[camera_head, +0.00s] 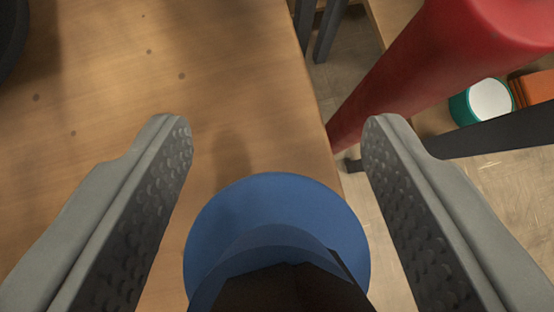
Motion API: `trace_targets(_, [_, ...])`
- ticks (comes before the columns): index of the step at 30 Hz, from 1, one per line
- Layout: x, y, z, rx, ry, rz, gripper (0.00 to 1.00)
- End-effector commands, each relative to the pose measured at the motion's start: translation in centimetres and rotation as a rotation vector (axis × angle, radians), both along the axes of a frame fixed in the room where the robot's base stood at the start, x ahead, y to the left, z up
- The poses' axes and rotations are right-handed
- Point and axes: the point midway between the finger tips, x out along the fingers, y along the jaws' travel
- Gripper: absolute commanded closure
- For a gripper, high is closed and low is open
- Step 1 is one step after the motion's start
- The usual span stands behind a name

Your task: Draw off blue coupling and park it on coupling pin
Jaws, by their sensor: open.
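A blue round piece, which looks like the blue coupling (278,200), shows at the bottom middle of the view, between and below the fingers of my gripper (277,140). A dark part covers its lower side, and its lower edge is cut off by the frame. My gripper is open, with one grey ridged finger on each side and a gap between the fingertips and the blue piece. I cannot make out a coupling pin in this view.
A wooden table top (100,110) with small dark holes fills the left. A thick red tube (440,60) slants past its right edge. Beyond are a dark grey bar (500,135), a teal and white round container (484,102), an orange object (536,88) and the floor. A black object (10,35) stands top left.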

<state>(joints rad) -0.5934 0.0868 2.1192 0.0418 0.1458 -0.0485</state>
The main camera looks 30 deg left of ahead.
Motion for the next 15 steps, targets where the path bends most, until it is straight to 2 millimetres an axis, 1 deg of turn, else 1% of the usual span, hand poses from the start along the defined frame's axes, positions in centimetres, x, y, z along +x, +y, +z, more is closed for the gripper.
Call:
trace_targets(5, [-1.1, -0.7, 1.4, 0.001, -0.002, 0.001, 0.45])
trace_targets(15, [-4.2, -2.9, 5.1, 0.001, -0.002, 0.0, 0.45])
